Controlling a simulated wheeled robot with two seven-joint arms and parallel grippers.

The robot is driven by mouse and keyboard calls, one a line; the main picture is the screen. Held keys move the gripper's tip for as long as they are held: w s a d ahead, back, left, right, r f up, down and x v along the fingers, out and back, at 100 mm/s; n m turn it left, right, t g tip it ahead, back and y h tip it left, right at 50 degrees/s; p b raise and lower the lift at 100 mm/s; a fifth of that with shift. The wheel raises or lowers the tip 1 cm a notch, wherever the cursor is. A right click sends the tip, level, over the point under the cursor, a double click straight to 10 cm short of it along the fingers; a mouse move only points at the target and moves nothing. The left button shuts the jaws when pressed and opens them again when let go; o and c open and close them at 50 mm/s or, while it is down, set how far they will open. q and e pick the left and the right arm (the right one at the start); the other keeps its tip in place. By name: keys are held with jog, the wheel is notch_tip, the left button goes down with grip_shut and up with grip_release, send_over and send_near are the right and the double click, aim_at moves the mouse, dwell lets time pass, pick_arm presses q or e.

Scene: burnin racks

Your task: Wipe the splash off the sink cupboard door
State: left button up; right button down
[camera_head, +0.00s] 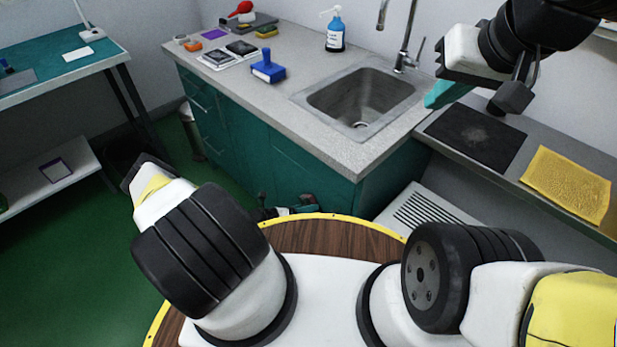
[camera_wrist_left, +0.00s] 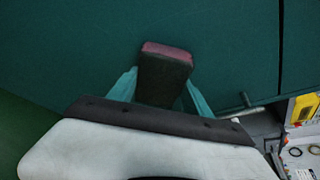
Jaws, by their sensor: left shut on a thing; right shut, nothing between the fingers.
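The sink cupboard door (camera_head: 293,170) is the teal front below the counter. It fills the back of the left wrist view (camera_wrist_left: 75,45); I see no splash there. My left gripper (camera_wrist_left: 160,90) is shut on a dark block (camera_wrist_left: 162,75) with a maroon face, in front of the teal panel. I cannot tell whether the block touches it. In the head view this gripper is low by the cupboard, mostly hidden behind my base rim. My right gripper (camera_head: 440,95) is shut and empty, above the counter right of the sink (camera_head: 362,98).
A bar handle (camera_wrist_left: 247,104) sticks out near a panel seam. A yellow cloth (camera_head: 566,184) and dark mat (camera_head: 476,137) lie right. A slatted white unit (camera_head: 425,212) stands beside the cupboard.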

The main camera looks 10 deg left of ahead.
aim_at(301, 194)
pick_arm(q)
jog(key=shift+w+a, duration=1.25)
jog(key=shift+a, duration=0.2)
jog(key=shift+w+a, duration=1.2)
jog(key=shift+a, duration=0.25)
jog(key=s+a, duration=0.3)
jog(key=s, duration=0.2)
jog(key=shift+a, duration=0.3)
jog(key=shift+a, duration=0.1)
jog(key=shift+s+a, duration=0.8)
jog(key=shift+s, duration=0.35)
jog(key=shift+a, duration=0.1)
